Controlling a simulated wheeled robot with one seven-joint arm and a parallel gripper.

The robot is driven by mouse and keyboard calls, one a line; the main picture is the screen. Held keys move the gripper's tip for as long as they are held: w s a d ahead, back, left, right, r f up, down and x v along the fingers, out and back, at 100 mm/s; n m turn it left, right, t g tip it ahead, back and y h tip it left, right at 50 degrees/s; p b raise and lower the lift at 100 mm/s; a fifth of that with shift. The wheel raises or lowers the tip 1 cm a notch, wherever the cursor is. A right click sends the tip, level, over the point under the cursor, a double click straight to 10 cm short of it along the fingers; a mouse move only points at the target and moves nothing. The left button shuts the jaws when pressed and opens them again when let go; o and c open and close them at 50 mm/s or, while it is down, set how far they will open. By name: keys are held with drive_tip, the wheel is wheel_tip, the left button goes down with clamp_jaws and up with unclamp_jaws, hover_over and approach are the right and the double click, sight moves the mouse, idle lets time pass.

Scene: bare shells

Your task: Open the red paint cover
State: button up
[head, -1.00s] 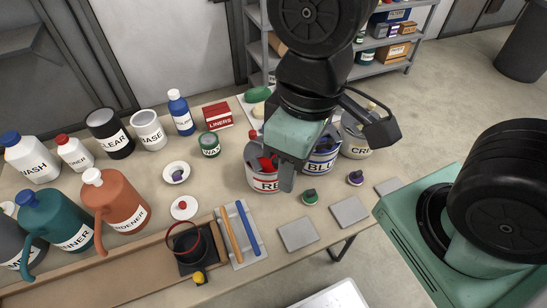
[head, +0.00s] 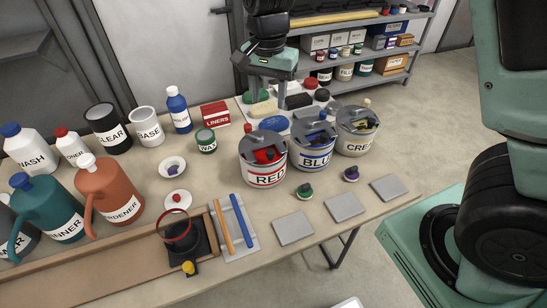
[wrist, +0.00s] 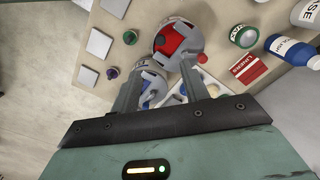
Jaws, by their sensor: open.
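The RED can (head: 263,177) stands upright on the table, a white bucket with a grey top (head: 254,142) and red showing through it. Whether the red cover is loose cannot be told.
The BLUE can (head: 312,158) and the CRE can (head: 355,145) stand close to the right of the RED can. A green WAX tin (head: 206,143) and red LINERS box (head: 215,115) are to its left. Grey square tiles (head: 293,228) lie in front. Shelves (head: 365,68) stand behind.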

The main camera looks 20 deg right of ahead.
drive_tip(key=p, duration=0.3)
approach(271, 151)
wheel_tip(271, 151, down, 9)
drive_tip(key=shift+w+a+r, duration=0.1)
drive_tip(key=shift+a+r, duration=0.05)
clamp_jaws()
